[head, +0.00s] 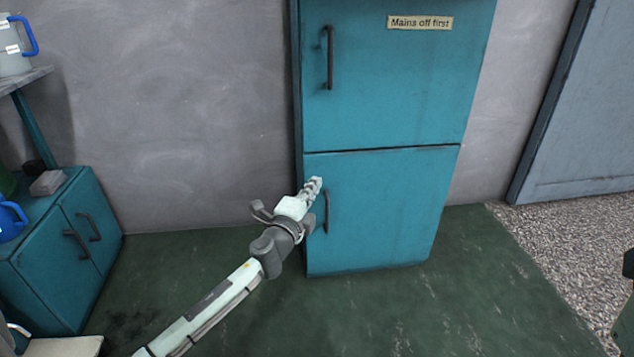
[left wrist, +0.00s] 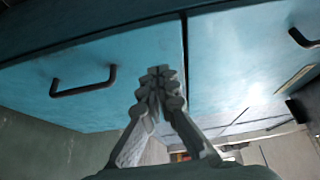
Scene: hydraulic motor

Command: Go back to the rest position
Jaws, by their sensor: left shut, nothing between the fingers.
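My left gripper (head: 315,185) is shut and empty. In the head view it is in front of the teal cabinet (head: 385,85), close to the left edge of its lower door, just left of the lower door's dark handle (head: 326,211). In the left wrist view the fingertips (left wrist: 160,75) meet, with a dark handle (left wrist: 84,81) off to their left, apart from them. Both cabinet doors look closed. My right gripper is in neither view.
A low teal cupboard (head: 75,225) stands at the left, with a shelf (head: 22,80) holding a grey jug (head: 14,50) above it. Green floor (head: 390,305) lies open around the tall cabinet. A grey door (head: 590,110) is at the right.

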